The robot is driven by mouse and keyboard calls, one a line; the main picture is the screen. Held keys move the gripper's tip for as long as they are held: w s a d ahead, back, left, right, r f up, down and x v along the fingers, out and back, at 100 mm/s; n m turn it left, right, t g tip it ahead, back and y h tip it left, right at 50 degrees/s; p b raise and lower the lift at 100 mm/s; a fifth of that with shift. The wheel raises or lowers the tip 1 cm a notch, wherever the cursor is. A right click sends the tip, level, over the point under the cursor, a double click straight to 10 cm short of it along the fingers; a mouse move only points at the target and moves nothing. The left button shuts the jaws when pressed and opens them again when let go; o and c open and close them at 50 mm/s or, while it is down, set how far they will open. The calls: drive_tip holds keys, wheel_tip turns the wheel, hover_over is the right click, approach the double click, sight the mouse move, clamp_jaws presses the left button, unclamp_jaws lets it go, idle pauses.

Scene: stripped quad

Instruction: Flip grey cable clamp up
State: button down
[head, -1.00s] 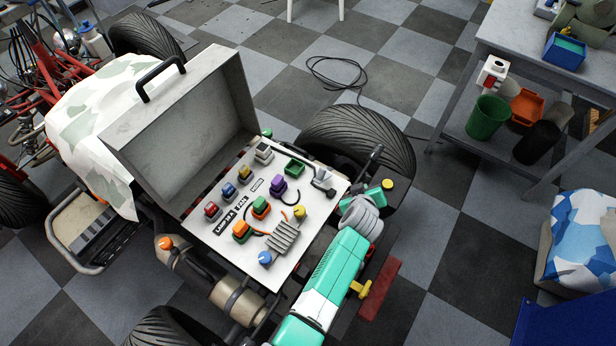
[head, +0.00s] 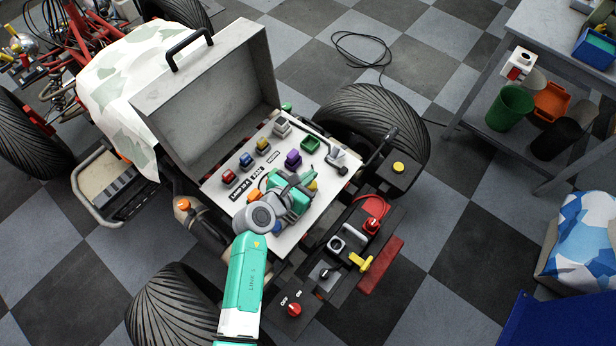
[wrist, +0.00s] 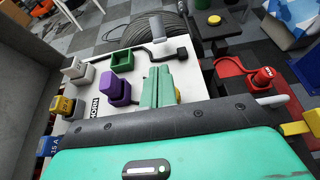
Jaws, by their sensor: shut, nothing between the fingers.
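The grey cable clamp (head: 338,155) appears to be the light grey piece at the far right corner of the white panel (head: 222,187), beside a black cable. In the wrist view the clamp (wrist: 157,51) stands beyond the fingers, with the cable beside it. I cannot tell exactly how its flap is angled. My gripper (head: 309,182) is over the lower right part of the panel, apart from the clamp and nearer the front. In the wrist view its teal fingers (wrist: 158,80) are shut together and empty. The gripper hides the lower panel parts.
A green empty socket (head: 310,144), a purple fuse (head: 293,158) and a grey fuse (head: 282,127) stand on the panel near the clamp. The raised grey lid (head: 205,105) walls the left side.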

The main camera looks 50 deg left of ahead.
sight(333, 151)
drive_tip(key=b+x, duration=0.2)
drive_tip(key=x, duration=0.4)
drive_tip(key=shift+w+f, duration=0.15)
drive_tip(key=shift+w, duration=0.1)
drive_tip(key=r+p, duration=0.1)
drive_tip(key=p, duration=0.1)
drive_tip(key=r+p, duration=0.1)
drive_tip(key=p, duration=0.1)
drive_tip(key=shift+w+g, duration=0.2)
drive_tip(key=shift+g, duration=0.2)
drive_tip(key=r+p, duration=0.1)
drive_tip(key=p, duration=0.2)
drive_tip(key=shift+w+g+p, duration=0.3)
drive_tip(key=shift+g, duration=0.1)
drive_tip(key=shift+w+r+p, duration=0.25)
drive_tip(key=shift+w+p, duration=0.1)
drive_tip(key=shift+p, duration=0.15)
drive_tip(key=shift+w+a+r, duration=0.1)
drive_tip(key=shift+w+r, duration=0.05)
drive_tip(key=shift+w, duration=0.2)
